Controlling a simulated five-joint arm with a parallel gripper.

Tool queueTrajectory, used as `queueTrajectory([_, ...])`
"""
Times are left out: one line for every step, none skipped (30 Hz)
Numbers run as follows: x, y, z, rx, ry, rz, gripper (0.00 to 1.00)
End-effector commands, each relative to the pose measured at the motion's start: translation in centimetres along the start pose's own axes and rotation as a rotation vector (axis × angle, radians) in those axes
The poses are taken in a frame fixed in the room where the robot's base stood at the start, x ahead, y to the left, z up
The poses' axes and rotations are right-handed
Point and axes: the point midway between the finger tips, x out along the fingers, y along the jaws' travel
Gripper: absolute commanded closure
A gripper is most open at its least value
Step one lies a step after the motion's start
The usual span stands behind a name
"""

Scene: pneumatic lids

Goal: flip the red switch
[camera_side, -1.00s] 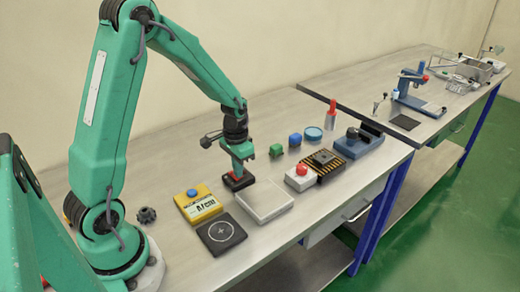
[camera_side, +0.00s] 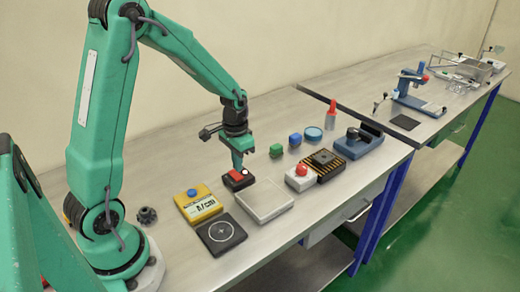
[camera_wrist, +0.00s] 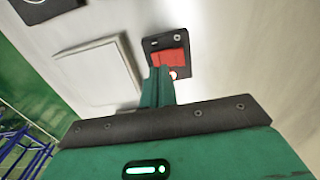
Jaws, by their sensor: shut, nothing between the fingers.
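The red switch (camera_side: 234,175) is a red rocker on a small black box (camera_side: 238,186) that lies on the bench. In the wrist view the red rocker (camera_wrist: 166,52) shows on its dark plate (camera_wrist: 152,43), with a small bright spot beside its near end. My gripper (camera_side: 238,167) points down at the switch, its fingers shut and empty. In the wrist view the shut fingertips (camera_wrist: 160,70) lie at the rocker's near edge and hide part of the plate. I cannot tell whether they touch it.
A pale flat plate (camera_side: 264,201) lies right of the switch box, and a yellow box with a blue button (camera_side: 198,203) stands to its left. A black pad (camera_side: 221,235) lies in front.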

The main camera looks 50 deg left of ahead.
Motion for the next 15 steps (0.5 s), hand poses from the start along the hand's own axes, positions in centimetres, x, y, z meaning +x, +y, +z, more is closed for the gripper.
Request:
queueTrajectory([-0.3,0.0,-0.1,0.0,0.002,0.0,1.0])
queueTrajectory([-0.5,0.0,0.0,0.0,0.002,0.0,1.0])
queueTrajectory([-0.7,0.0,0.0,0.0,0.001,0.0,1.0])
queueTrajectory([-0.9,0.0,0.0,0.0,0.001,0.0,1.0])
queueTrajectory([-1.1,0.0,0.0,0.0,0.001,0.0,1.0])
queueTrajectory([-1.3,0.0,0.0,0.0,0.002,0.0,1.0])
queueTrajectory([-1.4,0.0,0.0,0.0,0.002,0.0,1.0])
queueTrajectory([-1.6,0.0,0.0,0.0,0.001,0.0,1.0])
queueTrajectory([-1.8,0.0,0.0,0.0,0.001,0.0,1.0])
queueTrajectory([-2.0,0.0,0.0,0.0,0.0,0.0,1.0])
queueTrajectory([-2.2,0.0,0.0,0.0,0.001,0.0,1.0])
queueTrajectory([-2.4,0.0,0.0,0.0,0.002,0.0,1.0])
queueTrajectory([-2.6,0.0,0.0,0.0,0.002,-0.001,1.0])
queueTrajectory([-2.8,0.0,0.0,0.0,0.002,0.0,1.0])
queueTrajectory([-3.0,0.0,0.0,0.0,0.001,0.0,1.0])
